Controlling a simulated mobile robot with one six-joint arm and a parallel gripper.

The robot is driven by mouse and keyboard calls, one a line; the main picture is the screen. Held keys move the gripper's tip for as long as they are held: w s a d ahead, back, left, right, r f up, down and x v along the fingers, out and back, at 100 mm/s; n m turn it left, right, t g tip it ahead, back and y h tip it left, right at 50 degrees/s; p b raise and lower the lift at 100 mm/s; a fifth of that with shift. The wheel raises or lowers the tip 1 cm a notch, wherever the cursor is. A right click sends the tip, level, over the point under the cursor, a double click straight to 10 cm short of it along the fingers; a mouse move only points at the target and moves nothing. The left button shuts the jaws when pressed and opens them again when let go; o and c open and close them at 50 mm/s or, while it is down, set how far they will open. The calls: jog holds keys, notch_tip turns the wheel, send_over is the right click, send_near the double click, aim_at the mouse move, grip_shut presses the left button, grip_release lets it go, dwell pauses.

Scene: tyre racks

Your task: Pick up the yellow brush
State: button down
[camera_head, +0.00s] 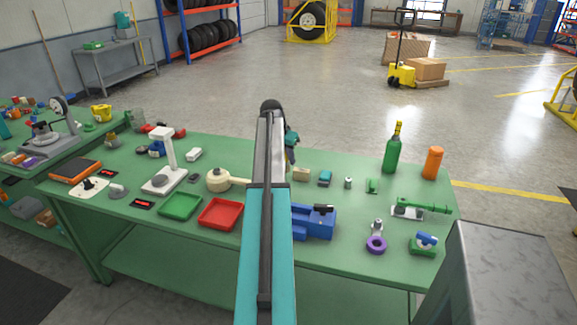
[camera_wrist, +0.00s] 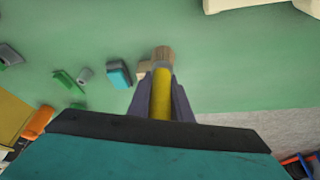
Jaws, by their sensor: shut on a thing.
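The yellow brush (camera_wrist: 161,93) is in the wrist view, with a yellow handle, a grey band and a tan bristle end pointing away from me. My gripper (camera_wrist: 162,100) is shut on its handle, one dark finger on each side. The brush appears to be above the green table (camera_wrist: 215,60). In the head view my arm covers the middle of the table and hides the brush. Part of my wrist (camera_head: 291,140) shows behind the arm. I cannot tell how high the brush is held.
On the green table stand a green bottle (camera_head: 392,154) and an orange bottle (camera_head: 432,163) at right, a blue vise (camera_head: 316,223), a red tray (camera_head: 221,214) and a green tray (camera_head: 180,206). A white stand (camera_head: 166,175) is at left. A grey box-shaped surface (camera_head: 515,275) is front right.

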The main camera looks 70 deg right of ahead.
jog(key=shift+r, duration=0.35)
dwell(0.4)
jog(key=w+a+r+n+t, duration=0.1)
jog(key=w+a+n, duration=0.2)
jog(key=w+a, duration=0.8)
jog(key=w+a+r+n+t+y, duration=0.1)
jog(key=w+a+n, duration=0.3)
jog(key=w+a, duration=0.75)
jog(key=w+a+r+n+t, duration=0.2)
jog(key=w+a+n, duration=0.1)
jog(key=w+a, duration=0.85)
jog(key=w+a+n+y, duration=0.1)
jog(key=w+a+n, duration=0.1)
jog(key=a, duration=1.3)
jog(key=w+a+r+n+t+y, duration=0.1)
jog(key=a+n, duration=0.4)
jog(key=a, duration=1)
jog(key=w+a+r+n+y, duration=0.1)
jog(key=w+a+n, duration=0.1)
jog(key=a, duration=1.4)
jog(key=shift+w+r+n+t, duration=0.25)
jog(key=shift+w+n+t, duration=0.05)
jog(key=shift+n, duration=0.6)
